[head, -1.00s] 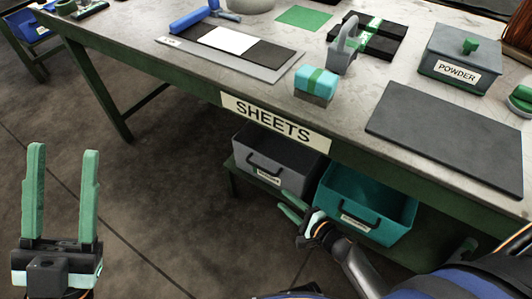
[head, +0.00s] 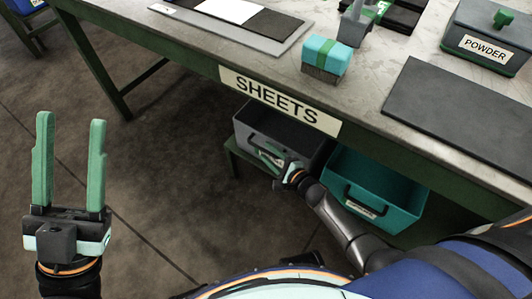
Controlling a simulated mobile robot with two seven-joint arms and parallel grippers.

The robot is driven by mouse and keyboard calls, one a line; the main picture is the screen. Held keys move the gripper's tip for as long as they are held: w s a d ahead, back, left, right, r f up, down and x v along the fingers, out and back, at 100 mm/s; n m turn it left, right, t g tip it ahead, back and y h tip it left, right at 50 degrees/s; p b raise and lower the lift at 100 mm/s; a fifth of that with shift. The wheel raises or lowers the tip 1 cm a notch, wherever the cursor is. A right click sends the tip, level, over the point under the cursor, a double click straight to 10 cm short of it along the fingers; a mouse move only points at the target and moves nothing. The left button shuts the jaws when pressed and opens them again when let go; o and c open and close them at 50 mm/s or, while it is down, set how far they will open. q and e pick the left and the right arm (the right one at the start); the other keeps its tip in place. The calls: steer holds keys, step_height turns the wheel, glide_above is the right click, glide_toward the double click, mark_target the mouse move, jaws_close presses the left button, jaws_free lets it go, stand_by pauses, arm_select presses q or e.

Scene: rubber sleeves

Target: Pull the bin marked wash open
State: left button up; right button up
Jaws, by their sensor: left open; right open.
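Two bins sit on a low shelf under the table: a grey bin (head: 250,129) on the left and a teal bin (head: 395,187) on the right. Each has a dark front handle and a small white label; the lettering is too small to read. My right gripper (head: 268,154) is open at the front of the grey bin, over its handle area, and hides most of the handle and label. I cannot tell whether the fingers are around the handle or touching it. My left gripper (head: 70,120) is open and empty over the floor, far left of the bins.
The table (head: 185,34) has a SHEETS sign (head: 279,100) on its front edge above the bins. On top are a dark mat (head: 462,111), a POWDER box (head: 487,45) and a teal-and-green block (head: 325,55). The floor (head: 170,180) left of the bins is clear.

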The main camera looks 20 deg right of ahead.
steer(key=shift+x, duration=0.9)
jaws_close()
stand_by(0.9)
